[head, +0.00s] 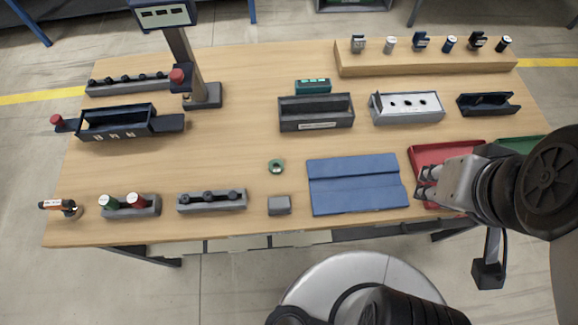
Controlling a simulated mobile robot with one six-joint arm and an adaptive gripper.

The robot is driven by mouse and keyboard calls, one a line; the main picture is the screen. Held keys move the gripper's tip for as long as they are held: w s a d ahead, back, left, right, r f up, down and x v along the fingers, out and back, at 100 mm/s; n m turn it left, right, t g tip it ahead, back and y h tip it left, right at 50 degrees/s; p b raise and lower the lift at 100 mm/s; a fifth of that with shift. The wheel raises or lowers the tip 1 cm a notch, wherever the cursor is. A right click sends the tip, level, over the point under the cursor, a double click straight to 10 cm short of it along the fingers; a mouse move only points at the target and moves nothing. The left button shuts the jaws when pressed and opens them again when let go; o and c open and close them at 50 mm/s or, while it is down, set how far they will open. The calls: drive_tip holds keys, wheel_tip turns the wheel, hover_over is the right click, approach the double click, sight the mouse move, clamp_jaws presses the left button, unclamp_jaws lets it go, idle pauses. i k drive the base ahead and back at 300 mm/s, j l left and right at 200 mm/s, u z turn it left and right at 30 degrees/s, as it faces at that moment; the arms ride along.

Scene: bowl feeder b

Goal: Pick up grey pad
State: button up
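A small grey block (279,205), which looks like the grey pad, lies on the wooden table (240,160) near its front edge, left of the blue mat. Nothing touches it and its top is clear. My gripper (424,183) is well to the right of it, above the red tray, pointing left. Its two fingers look apart, with nothing seen between them. My gripper and wrist hide part of the red tray.
The blue mat (357,184) lies between the grey block and my gripper. A green ring (276,166) sits behind the block, and a grey holder with knobs (212,201) stands to its left. The red tray (436,153) is at right; bins stand behind.

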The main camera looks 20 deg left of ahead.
sight(279, 205)
drive_tip(key=u, duration=1.5)
drive_tip(key=j+z, duration=0.25)
drive_tip(key=z, duration=0.15)
drive_tip(key=k+j+z, duration=0.1)
drive_tip(key=z, duration=0.3)
drive_tip(key=k+j+z, duration=0.1)
drive_tip(key=j+z, duration=0.3)
